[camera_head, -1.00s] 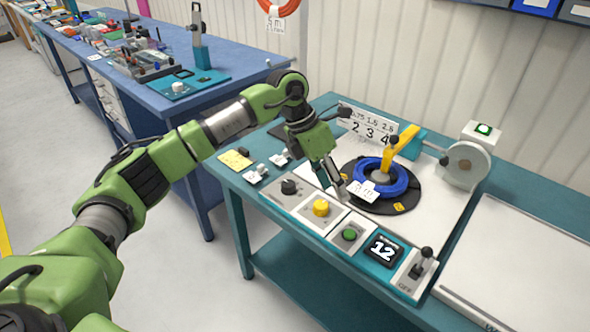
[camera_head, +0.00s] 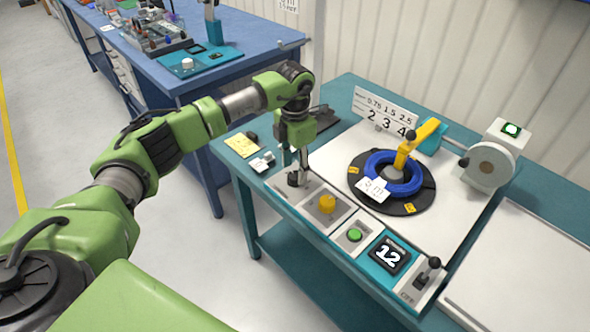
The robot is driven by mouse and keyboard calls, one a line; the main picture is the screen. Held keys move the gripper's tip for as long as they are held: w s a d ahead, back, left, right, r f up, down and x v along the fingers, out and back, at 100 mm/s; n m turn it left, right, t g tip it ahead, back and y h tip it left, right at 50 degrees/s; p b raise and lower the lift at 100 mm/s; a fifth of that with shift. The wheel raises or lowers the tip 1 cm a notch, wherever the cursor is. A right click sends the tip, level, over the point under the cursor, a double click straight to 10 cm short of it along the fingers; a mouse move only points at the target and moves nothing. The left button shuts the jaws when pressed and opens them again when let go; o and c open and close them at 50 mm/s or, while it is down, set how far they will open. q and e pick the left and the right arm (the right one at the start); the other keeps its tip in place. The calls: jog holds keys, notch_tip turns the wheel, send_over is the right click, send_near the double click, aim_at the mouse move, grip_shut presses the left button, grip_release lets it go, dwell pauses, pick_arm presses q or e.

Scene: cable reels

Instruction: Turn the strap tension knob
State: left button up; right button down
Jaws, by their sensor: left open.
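A row of controls runs along the front edge of the teal bench. A black knob (camera_head: 293,180) sits on the leftmost grey panel, and a yellow knob (camera_head: 327,204) sits on the panel to its right. No label is readable to tell which is the strap tension knob. My left gripper (camera_head: 299,176) points down at the black knob, its fingers open and partly hiding it. I cannot tell whether they touch it. My right gripper is not in view.
Behind, a blue cable coil (camera_head: 407,185) lies on a black turntable (camera_head: 365,199) under a yellow arm (camera_head: 412,143). A white board (camera_head: 520,270) lies at right.

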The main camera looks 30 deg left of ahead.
aim_at(292, 176)
pick_arm(q)
jog(key=shift+f, duration=1.15)
jog(key=c, duration=1.1)
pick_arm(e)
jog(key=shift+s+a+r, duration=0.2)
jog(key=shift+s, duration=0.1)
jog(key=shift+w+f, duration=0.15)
